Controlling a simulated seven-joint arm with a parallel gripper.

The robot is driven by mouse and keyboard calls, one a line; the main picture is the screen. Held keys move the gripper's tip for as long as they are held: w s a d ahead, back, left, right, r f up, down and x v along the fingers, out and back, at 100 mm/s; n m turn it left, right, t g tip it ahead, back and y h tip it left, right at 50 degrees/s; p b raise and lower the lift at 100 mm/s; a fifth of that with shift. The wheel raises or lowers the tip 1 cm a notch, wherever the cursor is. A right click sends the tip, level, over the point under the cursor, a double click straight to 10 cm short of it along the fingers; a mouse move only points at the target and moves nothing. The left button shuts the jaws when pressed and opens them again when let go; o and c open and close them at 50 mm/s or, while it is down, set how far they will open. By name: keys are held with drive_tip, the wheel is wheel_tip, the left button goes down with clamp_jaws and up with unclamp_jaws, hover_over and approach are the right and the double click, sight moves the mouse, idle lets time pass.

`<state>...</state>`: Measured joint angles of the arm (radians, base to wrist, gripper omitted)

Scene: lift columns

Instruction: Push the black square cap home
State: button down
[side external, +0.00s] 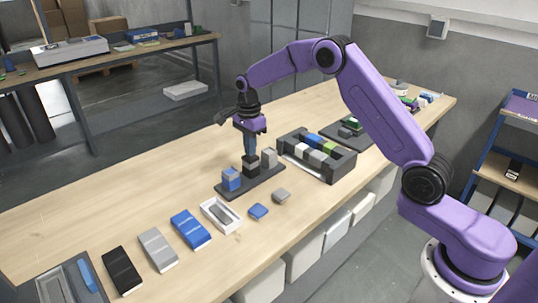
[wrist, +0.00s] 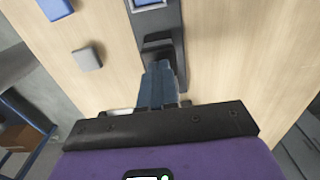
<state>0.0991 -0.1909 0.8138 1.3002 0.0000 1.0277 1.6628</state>
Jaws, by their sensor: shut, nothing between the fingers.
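A dark base strip (side external: 262,184) on the wooden table carries three short columns. The black square cap (side external: 250,168) tops the middle one; its seating is hard to make out. A blue column with a grey part (side external: 231,180) stands to its left and a grey one (side external: 269,157) to its right. My gripper (side external: 250,152) is shut and empty, pointing down directly over the black cap. In the wrist view the shut fingers (wrist: 159,70) reach to the black cap (wrist: 158,44) and hide part of it. I cannot tell whether the tips touch it.
A dark rack (side external: 330,168) of coloured blocks stands close behind to the right. A loose blue cap (side external: 258,211) and grey cap (side external: 281,195) lie in front of the strip. A white box (side external: 220,215) and coloured cases line the front left. The table's left rear is clear.

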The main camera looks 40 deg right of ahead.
drive_tip(key=shift+r, duration=0.15)
wheel_tip(320, 180, up, 8)
drive_tip(key=shift+r, duration=0.15)
idle(0.7)
